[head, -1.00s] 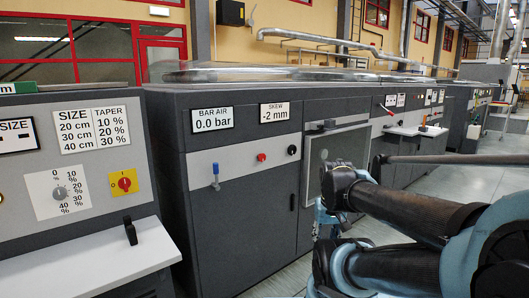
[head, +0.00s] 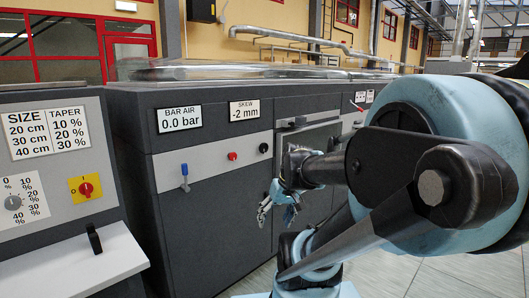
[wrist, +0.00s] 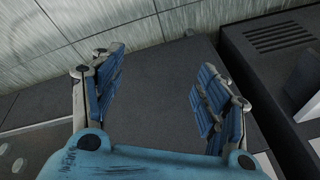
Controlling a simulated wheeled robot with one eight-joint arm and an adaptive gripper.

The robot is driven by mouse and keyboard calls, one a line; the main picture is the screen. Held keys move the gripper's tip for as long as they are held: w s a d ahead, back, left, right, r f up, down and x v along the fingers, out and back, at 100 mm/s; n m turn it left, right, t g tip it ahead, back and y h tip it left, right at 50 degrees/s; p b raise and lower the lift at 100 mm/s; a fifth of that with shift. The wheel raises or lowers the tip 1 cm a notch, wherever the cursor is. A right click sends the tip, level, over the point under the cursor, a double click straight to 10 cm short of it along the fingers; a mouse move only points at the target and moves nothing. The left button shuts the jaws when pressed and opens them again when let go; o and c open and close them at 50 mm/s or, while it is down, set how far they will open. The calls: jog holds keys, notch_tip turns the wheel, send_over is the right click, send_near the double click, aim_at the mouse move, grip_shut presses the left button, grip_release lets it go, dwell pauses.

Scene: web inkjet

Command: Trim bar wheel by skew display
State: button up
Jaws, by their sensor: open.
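The skew display (head: 244,110) reads -2 mm on the upper front of the dark grey machine. Below it on the light band are a red knob (head: 232,155) and a small black round knob (head: 263,148); I cannot tell for sure that the black one is the bar wheel. My gripper (head: 278,208) is in front of the machine, below and right of these knobs, apart from them. In the wrist view my gripper (wrist: 160,95) is open and empty, with blue finger pads spread over a dark grey surface. No knob shows in the wrist view.
The bar air display (head: 180,118) reads 0.0 bar, with a blue-handled lever (head: 184,176) below it. A panel with a dial (head: 14,202), a red-and-yellow switch (head: 85,188) and a white ledge (head: 70,262) stands at left. My arm covers the right side.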

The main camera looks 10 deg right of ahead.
jog(key=w+a+r+n+t+y, duration=0.1)
jog(key=w+r+y, duration=0.1)
jog(key=w, duration=0.4)
jog(key=w+a+r+t+y, duration=0.1)
jog(key=w+r, duration=0.1)
jog(key=w, duration=0.3)
jog(key=n+t+y, duration=0.3)
jog(key=t+y, duration=0.2)
jog(key=t, duration=0.5)
send_near(265, 148)
jog(key=x, duration=1)
jog(key=shift+w+a+f, duration=0.1)
jog(key=shift+w, duration=0.1)
jog(key=shift+m, duration=0.3)
jog(key=c, duration=1.1)
